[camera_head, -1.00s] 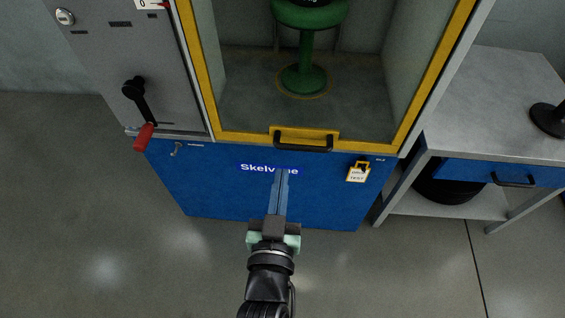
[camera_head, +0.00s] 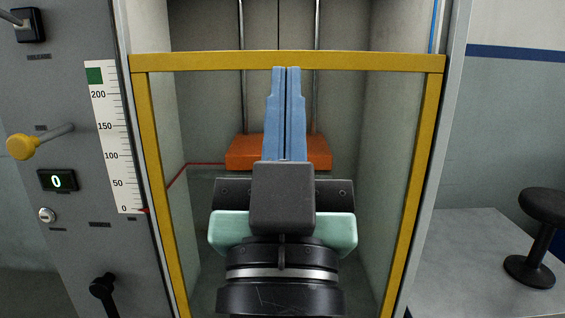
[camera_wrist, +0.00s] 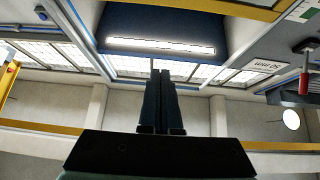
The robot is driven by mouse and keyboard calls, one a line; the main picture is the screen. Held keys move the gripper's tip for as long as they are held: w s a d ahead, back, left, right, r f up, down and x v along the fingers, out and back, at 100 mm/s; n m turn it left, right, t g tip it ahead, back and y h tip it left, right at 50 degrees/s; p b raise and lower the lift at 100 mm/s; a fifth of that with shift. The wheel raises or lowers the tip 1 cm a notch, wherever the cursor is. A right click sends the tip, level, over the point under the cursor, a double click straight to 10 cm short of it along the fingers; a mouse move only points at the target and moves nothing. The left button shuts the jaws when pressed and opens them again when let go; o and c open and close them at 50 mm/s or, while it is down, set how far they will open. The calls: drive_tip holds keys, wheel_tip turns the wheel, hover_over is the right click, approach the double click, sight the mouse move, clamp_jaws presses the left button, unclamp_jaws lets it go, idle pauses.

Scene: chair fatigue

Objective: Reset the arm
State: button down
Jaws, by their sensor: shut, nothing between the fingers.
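My gripper (camera_head: 286,72) stands upright in the middle of the head view, its two blue fingers pressed together and pointing up. Nothing is between them. It is in front of the yellow-framed opening of the machine. In the wrist view my gripper (camera_wrist: 161,75) shows as dark fingers side by side, pointing toward the ceiling.
The yellow frame (camera_head: 285,61) surrounds the chamber, with an orange block (camera_head: 243,152) inside behind my fingers. At left, a grey panel holds a yellow-knobbed lever (camera_head: 22,146), a scale (camera_head: 115,140) and a display reading 0 (camera_head: 57,181). A black stool-like object (camera_head: 536,235) stands on the right table.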

drive_tip(key=s+r+t+y, duration=0.1)
drive_tip(key=s+r+t, duration=0.1)
drive_tip(key=s+r, duration=0.4)
wheel_tip(320, 180, up, 31)
drive_tip(key=w+p, duration=0.1)
drive_tip(key=p, duration=2.9)
drive_tip(key=shift+w+a+f, duration=0.15)
drive_tip(key=shift+w+f, duration=0.05)
drive_tip(key=shift+w, duration=0.05)
